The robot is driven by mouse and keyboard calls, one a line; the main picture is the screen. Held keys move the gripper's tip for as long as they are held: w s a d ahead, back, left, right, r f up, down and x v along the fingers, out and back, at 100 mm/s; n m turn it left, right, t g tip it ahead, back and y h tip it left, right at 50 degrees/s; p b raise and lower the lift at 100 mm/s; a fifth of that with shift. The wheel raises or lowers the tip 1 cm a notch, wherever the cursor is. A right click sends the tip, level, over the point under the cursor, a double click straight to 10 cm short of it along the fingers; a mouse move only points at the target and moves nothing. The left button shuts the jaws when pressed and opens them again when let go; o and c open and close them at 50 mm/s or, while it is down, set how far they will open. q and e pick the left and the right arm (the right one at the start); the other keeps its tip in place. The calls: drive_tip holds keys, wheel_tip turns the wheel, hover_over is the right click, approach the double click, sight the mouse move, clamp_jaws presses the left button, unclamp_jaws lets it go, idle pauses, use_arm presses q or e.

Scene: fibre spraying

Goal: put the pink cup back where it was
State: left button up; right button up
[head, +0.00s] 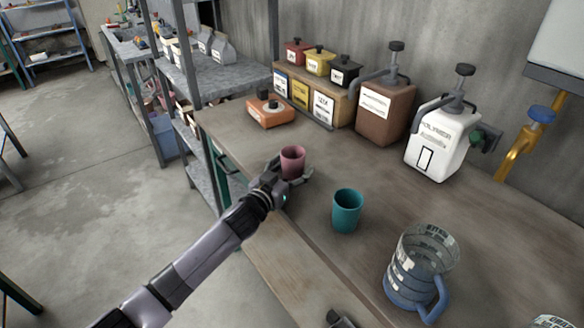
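The pink cup (292,160) is upright near the front left edge of the wooden table. My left gripper (290,178) reaches it from the lower left, with its fingers around the lower part of the cup. The fingers hide the cup's base, so I cannot tell whether they press on it or whether it touches the table. A teal cup (347,211) stands upright to the right and nearer. A dark piece at the bottom edge may be part of my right gripper (340,320), mostly cut off.
A clear blue-handled jug (421,270) stands at the front right of the table (300,255). An orange scale (270,109), paint boxes (318,62), a brown dispenser (385,108) and a white polymer dispenser (440,140) line the back.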

use_arm(q)
drive_tip(key=shift+r, duration=0.3)
drive_tip(key=v, duration=1.2)
drive_tip(key=shift+f, duration=0.2)
